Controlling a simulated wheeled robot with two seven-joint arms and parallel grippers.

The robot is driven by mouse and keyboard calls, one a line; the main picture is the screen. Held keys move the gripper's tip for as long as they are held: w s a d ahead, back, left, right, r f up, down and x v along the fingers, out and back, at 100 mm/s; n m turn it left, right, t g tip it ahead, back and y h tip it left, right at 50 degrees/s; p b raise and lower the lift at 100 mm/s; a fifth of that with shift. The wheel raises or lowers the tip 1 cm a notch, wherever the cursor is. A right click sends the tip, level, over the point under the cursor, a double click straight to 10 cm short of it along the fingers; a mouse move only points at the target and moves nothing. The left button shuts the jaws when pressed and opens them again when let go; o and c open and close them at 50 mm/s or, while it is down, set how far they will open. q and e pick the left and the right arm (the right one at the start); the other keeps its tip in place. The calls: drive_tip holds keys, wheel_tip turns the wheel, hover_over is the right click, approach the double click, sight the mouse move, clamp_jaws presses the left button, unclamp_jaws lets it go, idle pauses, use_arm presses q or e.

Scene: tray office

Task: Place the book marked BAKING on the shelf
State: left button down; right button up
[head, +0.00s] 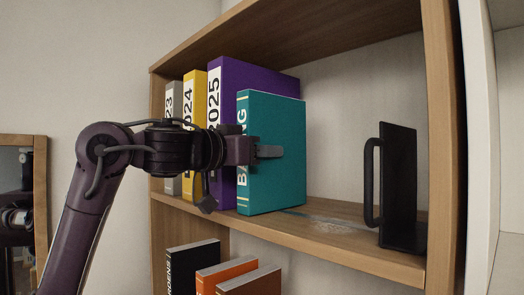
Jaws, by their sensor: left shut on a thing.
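The teal book (277,125) stands upright on the wooden shelf (360,252), at the right end of a row of binders. My right gripper is not in view.
Purple (240,80), yellow (195,92) and grey (173,105) binders stand left of the book. A black bookend (398,185) with a handle stands at the right, with free shelf between. Black (192,262) and orange (222,274) books stand below. A mirror-like frame (40,200) is at the left.

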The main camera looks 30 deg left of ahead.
use_arm(q)
drive_tip(key=c, duration=1.3)
unclamp_jaws()
drive_tip(key=shift+d+f, duration=0.1)
drive_tip(key=shift+o, duration=1.4)
drive_tip(key=b+v, duration=0.3)
drive_tip(key=v, duration=0.9)
drive_tip(key=shift+b, duration=0.35)
